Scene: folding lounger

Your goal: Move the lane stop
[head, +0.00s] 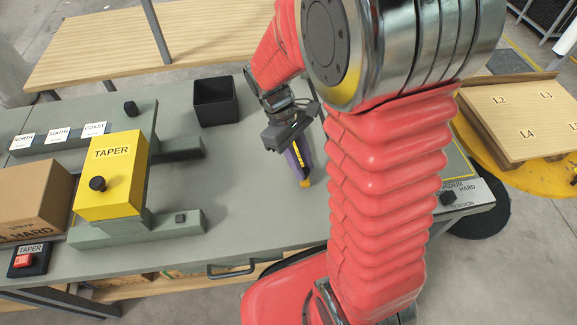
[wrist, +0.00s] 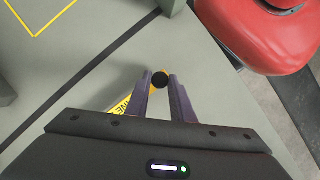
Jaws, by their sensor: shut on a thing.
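My gripper (head: 303,178) points down at the table, with its purple fingers closed around a yellow lettered piece (head: 305,184). In the wrist view, this yellow piece (wrist: 127,100) has a round black knob (wrist: 160,79) between my fingertips (wrist: 160,78). Only part of its lettering shows; my fingers and gripper body hide the rest. No readable label names it as the lane stop, so I cannot tell that for certain. Its lower end is at or close to the grey table top; I cannot tell whether it touches.
A yellow TAPER box (head: 112,180) stands on a grey frame at left, beside a cardboard box (head: 30,200). A black open bin (head: 215,102) is at the back. The table's front middle (head: 255,215) is clear.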

